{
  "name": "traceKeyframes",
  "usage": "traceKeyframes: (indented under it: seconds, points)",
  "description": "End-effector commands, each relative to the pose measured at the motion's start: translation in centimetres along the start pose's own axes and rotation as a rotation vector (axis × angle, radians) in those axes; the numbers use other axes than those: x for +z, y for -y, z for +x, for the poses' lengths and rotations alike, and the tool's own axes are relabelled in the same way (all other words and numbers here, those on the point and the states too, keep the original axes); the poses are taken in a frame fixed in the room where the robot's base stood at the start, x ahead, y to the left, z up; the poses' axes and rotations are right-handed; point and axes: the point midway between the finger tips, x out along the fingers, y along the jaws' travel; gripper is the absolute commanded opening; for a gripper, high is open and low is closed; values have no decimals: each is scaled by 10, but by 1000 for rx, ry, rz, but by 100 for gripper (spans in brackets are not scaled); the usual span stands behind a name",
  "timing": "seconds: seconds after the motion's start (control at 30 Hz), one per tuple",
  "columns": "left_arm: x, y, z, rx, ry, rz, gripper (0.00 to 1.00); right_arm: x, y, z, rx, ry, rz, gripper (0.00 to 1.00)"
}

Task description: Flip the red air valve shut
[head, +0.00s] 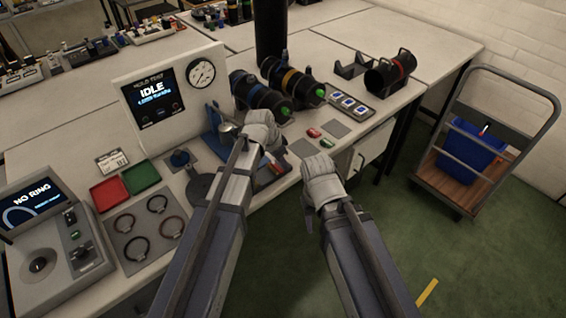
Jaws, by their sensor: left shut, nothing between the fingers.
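A small red part (276,168), possibly the red air valve, shows just beyond my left forearm, low at the front of the test station. Its handle position cannot be made out. My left gripper (262,128) is shut and empty, above the bench in front of the hold test panel (152,95), which reads IDLE. It hides part of the blue fixture (214,122) behind it. My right gripper (319,172) is over the bench's front edge, right of the red part and apart from it. Its fingers are not clear enough to judge.
Red (109,192) and green trays and several rings are at left. A cart (480,150) stands right on open floor.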

Motion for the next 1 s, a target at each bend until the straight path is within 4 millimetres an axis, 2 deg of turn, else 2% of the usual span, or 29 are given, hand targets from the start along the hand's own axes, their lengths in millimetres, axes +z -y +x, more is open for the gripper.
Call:
traceKeyframes:
  seconds: [0.67,1.0]
  points:
    - [4,-1,-2,45,0,127,0,0,0,0,0,0,0,50]
    - [11,-2,-4,115,0,326,0,0,0,0,0,0,0,50]
